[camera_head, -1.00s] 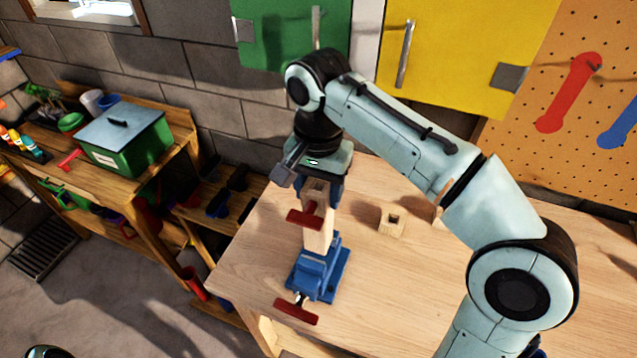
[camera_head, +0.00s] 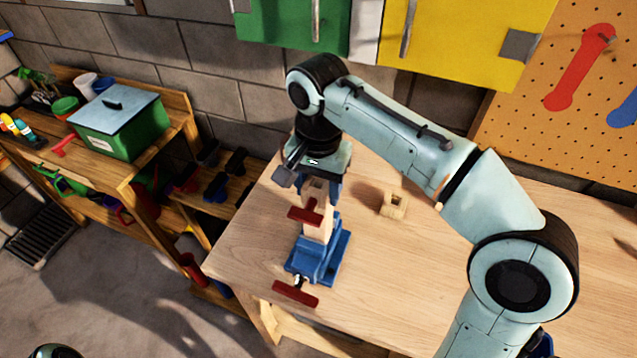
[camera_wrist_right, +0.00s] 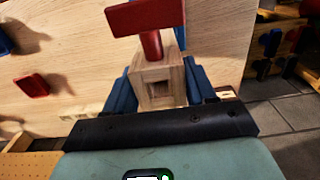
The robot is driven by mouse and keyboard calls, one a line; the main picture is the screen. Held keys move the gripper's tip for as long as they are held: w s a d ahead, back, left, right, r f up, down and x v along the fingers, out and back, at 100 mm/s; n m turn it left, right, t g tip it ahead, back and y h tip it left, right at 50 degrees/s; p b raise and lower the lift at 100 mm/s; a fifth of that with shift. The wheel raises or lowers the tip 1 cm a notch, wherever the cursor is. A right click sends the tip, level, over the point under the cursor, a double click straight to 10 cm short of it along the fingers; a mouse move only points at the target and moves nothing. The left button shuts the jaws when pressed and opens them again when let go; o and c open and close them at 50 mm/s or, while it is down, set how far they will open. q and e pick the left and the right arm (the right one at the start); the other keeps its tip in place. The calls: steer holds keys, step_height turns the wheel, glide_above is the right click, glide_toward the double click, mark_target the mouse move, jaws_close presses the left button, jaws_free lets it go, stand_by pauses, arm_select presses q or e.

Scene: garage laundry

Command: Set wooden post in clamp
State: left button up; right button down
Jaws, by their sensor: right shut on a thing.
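The wooden post (camera_head: 317,231) is upright, with a red T-shaped handle (camera_head: 305,212) on its near side. My right gripper (camera_head: 320,192) is shut on its upper part from above. In the right wrist view the post's top end (camera_wrist_right: 160,88) shows a square hole between my two blue fingers. The blue clamp (camera_head: 322,262) stands on the table directly below the post, with a red crossbar (camera_head: 296,293) at its front. The post's lower end meets the clamp's top in the picture; I cannot tell how deep it sits. My left gripper is not in view.
A small wooden block with a square hole (camera_head: 394,206) lies on the workbench (camera_head: 400,270) right of the clamp. The bench's left edge is close to the clamp. A shelf with a green box (camera_head: 122,124) stands at the left. Wall cabinets and a pegboard are behind.

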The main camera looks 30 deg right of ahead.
steer(key=shift+c, duration=1.4)
jaws_free()
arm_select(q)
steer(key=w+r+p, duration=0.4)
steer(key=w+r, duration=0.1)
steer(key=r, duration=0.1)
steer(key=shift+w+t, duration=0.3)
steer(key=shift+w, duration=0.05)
arm_select(e)
step_height(320, 180, up, 13)
steer(key=shift+r, duration=0.2)
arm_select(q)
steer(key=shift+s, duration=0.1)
arm_select(e)
steer(key=shift+s, duration=0.1)
